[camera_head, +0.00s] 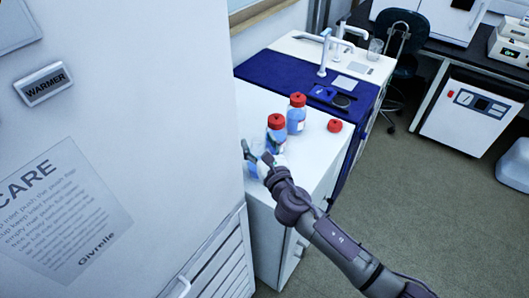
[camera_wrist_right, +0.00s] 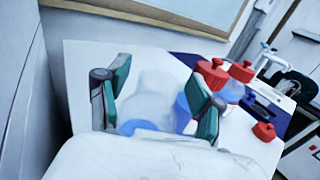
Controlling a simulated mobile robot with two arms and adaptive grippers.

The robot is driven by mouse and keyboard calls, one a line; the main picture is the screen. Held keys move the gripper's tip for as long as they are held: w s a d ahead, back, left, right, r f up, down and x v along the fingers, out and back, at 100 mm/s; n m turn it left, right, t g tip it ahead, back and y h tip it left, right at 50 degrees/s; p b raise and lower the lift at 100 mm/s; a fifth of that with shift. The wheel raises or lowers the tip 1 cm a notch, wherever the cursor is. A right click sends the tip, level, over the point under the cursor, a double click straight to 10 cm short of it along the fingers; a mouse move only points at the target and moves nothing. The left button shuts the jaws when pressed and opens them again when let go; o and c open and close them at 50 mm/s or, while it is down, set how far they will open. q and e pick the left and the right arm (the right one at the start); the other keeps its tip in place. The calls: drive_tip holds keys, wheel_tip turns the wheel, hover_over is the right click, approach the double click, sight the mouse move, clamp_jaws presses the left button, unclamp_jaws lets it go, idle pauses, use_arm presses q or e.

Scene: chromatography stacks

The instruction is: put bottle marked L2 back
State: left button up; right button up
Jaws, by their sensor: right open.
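Two bottles with red caps and blue contents stand on the white counter, a nearer one (camera_head: 276,134) and a farther one (camera_head: 296,114). I cannot read their labels, so I cannot tell which is L2. My right gripper (camera_head: 259,158) is open at the counter's near left, beside the nearer bottle. In the right wrist view the open fingers of my right gripper (camera_wrist_right: 157,103) stand on either side of a pale, translucent vessel (camera_wrist_right: 152,92) with blue low in it. Contact is not clear. My left gripper is not in view.
A loose red cap (camera_head: 334,126) lies on the counter (camera_head: 318,150), right of the bottles. A tall white cabinet marked WARMER (camera_head: 150,80) stands close on the left. A blue mat (camera_head: 270,72) and a sink tap (camera_head: 323,55) lie behind. The counter's front right is clear.

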drive_tip(key=v, duration=1.1)
drive_tip(key=shift+s+b, duration=0.4)
drive_tip(key=shift+b, duration=0.05)
drive_tip(key=shift+d, duration=0.1)
